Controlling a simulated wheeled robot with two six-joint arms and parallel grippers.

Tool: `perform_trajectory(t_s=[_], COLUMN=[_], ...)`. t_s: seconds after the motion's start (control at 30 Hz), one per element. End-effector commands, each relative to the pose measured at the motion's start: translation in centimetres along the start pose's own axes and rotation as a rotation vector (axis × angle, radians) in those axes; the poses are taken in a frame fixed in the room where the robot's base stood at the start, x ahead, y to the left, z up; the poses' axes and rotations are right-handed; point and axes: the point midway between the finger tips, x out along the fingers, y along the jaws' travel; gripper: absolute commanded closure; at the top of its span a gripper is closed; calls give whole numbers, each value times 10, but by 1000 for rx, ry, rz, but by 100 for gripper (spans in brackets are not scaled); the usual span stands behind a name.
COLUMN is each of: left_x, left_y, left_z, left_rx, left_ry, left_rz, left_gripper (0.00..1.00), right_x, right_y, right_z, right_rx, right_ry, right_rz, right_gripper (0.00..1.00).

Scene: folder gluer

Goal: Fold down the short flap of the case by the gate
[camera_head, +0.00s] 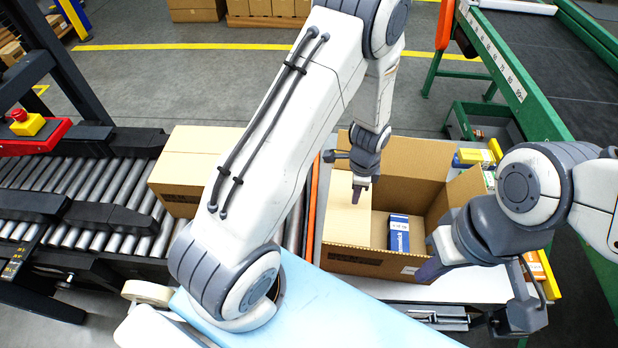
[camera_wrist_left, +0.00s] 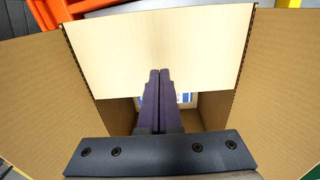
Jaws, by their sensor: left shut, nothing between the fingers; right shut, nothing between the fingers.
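The open cardboard case (camera_head: 365,262) stands on a pale table. A blue and white box (camera_head: 398,236) lies inside it. The case's pale short flap (camera_head: 346,222), on the left side, leans inward over part of the opening; it fills the upper middle of the left wrist view (camera_wrist_left: 150,45). My left gripper (camera_head: 360,190) is shut and empty, pointing down at this flap; its fingertips (camera_wrist_left: 160,73) overlap the flap, but I cannot tell if they touch. My right gripper (camera_head: 428,270) is shut, at the case's front right corner; contact is unclear.
A closed carton (camera_head: 188,163) sits on the roller conveyor (camera_head: 95,180) at the left. A red emergency-stop panel (camera_head: 35,135) stands further left. A green-framed conveyor (camera_head: 515,85) runs along the right.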

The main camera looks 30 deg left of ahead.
Motion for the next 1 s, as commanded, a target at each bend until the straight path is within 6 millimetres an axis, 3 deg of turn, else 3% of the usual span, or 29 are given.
perform_trajectory(t_s=[0.1,0.47,1.0], left_x=[11,7,-56], left_y=[0,0,0], left_z=[-6,-7,-7], left_rx=[1,0,0], left_ry=[0,0,1], left_rz=[0,-1,-1], left_gripper=[100,100,100], right_x=[8,4,-47], right_y=[1,0,-3], right_z=[0,0,-2], right_rx=[0,-1,1], right_ry=[0,0,0], right_rz=[0,0,0], right_gripper=[100,100,100])
